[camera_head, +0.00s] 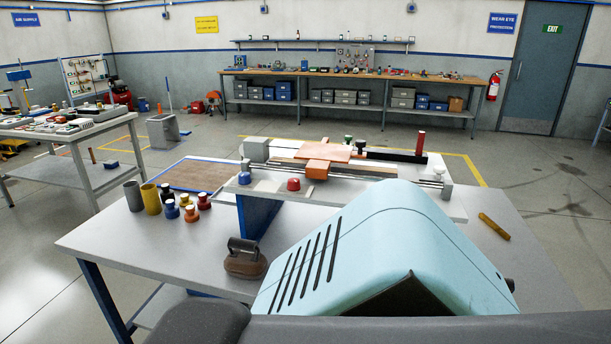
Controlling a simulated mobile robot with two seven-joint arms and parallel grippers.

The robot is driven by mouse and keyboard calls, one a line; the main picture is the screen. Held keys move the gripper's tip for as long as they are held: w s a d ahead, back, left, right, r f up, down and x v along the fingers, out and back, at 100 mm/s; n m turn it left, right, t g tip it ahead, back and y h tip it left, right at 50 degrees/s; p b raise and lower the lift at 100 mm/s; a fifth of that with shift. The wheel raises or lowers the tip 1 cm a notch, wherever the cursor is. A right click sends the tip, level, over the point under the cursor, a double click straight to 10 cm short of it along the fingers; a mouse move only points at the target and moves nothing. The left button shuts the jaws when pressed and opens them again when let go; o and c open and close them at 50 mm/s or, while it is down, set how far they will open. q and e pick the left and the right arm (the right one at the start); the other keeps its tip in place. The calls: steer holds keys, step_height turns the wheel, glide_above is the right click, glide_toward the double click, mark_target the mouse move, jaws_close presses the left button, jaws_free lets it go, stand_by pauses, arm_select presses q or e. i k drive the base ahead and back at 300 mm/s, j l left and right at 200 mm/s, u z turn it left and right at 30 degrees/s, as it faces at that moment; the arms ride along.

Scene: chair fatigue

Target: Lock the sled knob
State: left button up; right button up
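A test rig stands on the grey table (105,238), with an orange sled (322,154) across two metal rails. Several knobs show on the rig: a blue knob (244,178) and a red knob (293,184) on the near plate, and a green knob (348,140) and a black knob (361,146) behind. I cannot tell which is the sled knob, nor whether any is locked. A red-topped post (420,143) stands at the right. Neither gripper is in view; dark grey rounded shapes cross the bottom edge.
A large light blue slotted shell (385,232) fills the near right and hides part of the rig's front. A brown block with a dark handle (245,262), cups (152,200) and several small coloured knobs (186,203) stand left. A yellow-brown cylinder (494,227) lies right.

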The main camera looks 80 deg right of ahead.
mark_target(293, 182)
steer(key=z, duration=3.05)
